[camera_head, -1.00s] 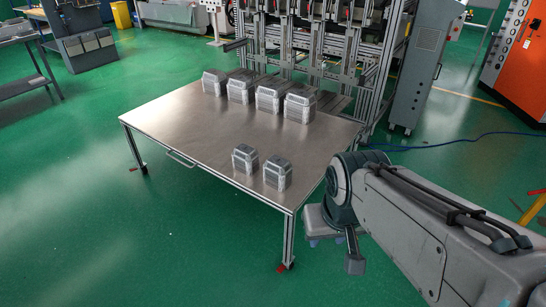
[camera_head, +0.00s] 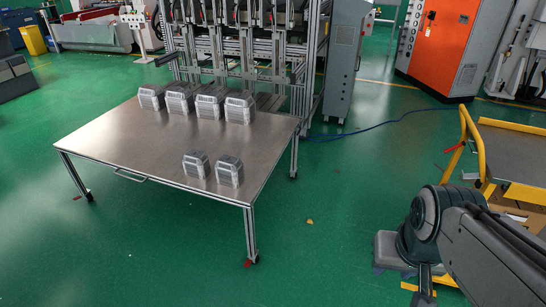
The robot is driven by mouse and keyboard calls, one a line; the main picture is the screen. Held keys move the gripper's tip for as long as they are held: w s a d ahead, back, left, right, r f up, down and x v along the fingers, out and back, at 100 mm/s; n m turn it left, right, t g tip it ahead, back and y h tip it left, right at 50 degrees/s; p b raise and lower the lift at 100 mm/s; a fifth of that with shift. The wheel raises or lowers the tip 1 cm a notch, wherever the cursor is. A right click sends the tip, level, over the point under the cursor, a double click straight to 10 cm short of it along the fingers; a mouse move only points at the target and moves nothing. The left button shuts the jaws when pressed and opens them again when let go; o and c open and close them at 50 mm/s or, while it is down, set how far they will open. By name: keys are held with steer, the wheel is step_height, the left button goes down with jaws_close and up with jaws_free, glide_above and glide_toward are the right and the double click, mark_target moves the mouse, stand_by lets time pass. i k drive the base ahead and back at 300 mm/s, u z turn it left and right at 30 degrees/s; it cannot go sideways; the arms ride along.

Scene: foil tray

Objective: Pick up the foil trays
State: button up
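Stacks of silver foil trays stand on a metal table (camera_head: 130,140). Near its back edge is a row of several stacks, including one at the left end (camera_head: 151,97) and a taller one at the right end (camera_head: 239,108). Two smaller stacks stand near the front right corner, the left one (camera_head: 196,165) and the right one (camera_head: 229,171). My gripper (camera_head: 422,298) is at the lower right, over the floor and well apart from the table and trays. Its fingers are partly cut off by the bottom edge, so its opening does not show clearly.
A metal frame machine (camera_head: 235,50) stands right behind the table. A yellow-railed cart (camera_head: 475,150) is at the right, close to my arm. A blue cable (camera_head: 375,126) lies on the floor. Green floor is free between table and arm.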

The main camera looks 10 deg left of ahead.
mark_target(230, 169)
steer(key=z, duration=0.05)
steer(key=i, duration=2.25)
steer(key=u, duration=1.65)
steer(key=i, duration=0.7)
steer(key=u, duration=0.7)
